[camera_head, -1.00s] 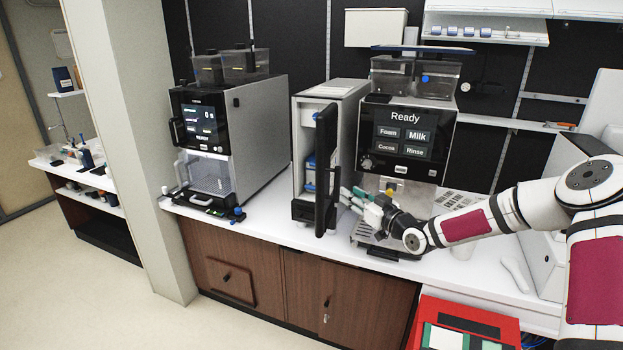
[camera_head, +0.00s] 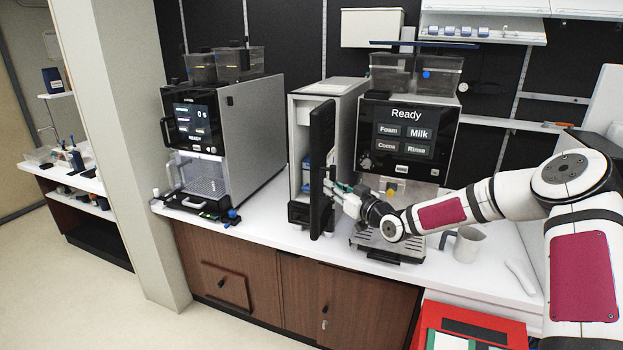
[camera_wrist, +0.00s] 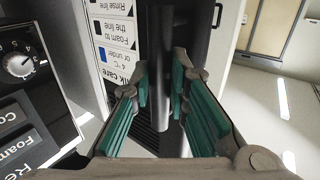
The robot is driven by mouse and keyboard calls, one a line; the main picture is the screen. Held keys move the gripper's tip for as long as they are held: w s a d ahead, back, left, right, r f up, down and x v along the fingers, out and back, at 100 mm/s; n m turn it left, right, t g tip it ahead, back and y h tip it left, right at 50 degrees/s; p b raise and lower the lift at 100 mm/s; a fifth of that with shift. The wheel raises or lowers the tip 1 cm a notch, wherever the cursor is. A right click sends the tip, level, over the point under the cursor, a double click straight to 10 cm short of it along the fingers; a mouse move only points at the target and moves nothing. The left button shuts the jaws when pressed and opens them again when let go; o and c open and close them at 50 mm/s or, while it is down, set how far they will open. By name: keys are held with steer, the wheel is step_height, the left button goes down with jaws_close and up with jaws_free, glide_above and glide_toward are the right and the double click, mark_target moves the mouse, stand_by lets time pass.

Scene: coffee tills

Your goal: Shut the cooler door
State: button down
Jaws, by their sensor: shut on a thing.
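The cooler (camera_head: 346,110) is a narrow grey cabinet between two coffee machines. Its dark door (camera_head: 321,150) stands open, jutting out over the counter towards the camera, and blue-marked items (camera_head: 306,172) show inside. My gripper (camera_head: 331,188) is at the right-hand face of the door, at about mid-height. In the wrist view, the green-padded fingers of my gripper (camera_wrist: 160,85) are on either side of a dark upright handle bar (camera_wrist: 160,50) and are shut on it. The exact contact is partly hidden by the fingers.
The right coffee machine (camera_head: 405,135) stands close behind my wrist, with its drip tray (camera_head: 385,246) below. A metal jug (camera_head: 468,245) stands right of it. The left coffee machine (camera_head: 245,140) is beyond the cooler. Counter in front of the door is narrow.

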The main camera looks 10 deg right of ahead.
mark_target(313, 185)
steer(key=shift+w+a+r, duration=0.15)
steer(key=shift+w+a, duration=0.15)
steer(key=shift+a, duration=0.55)
steer(key=shift+w+a+r, duration=0.1)
steer(key=shift+w+a, duration=0.15)
steer(key=shift+a, duration=0.65)
steer(key=shift+w+a+b, duration=0.3)
steer(key=shift+w+a, duration=0.3)
steer(key=shift+a, duration=0.3)
steer(key=shift+w+a+b, duration=0.25)
steer(key=shift+w+a, duration=0.35)
steer(key=shift+a, duration=0.3)
steer(key=shift+w+a+f+b, duration=0.1)
steer(key=shift+w+a+b, duration=0.95)
steer(key=shift+w+a, duration=0.5)
steer(key=shift+w, duration=0.15)
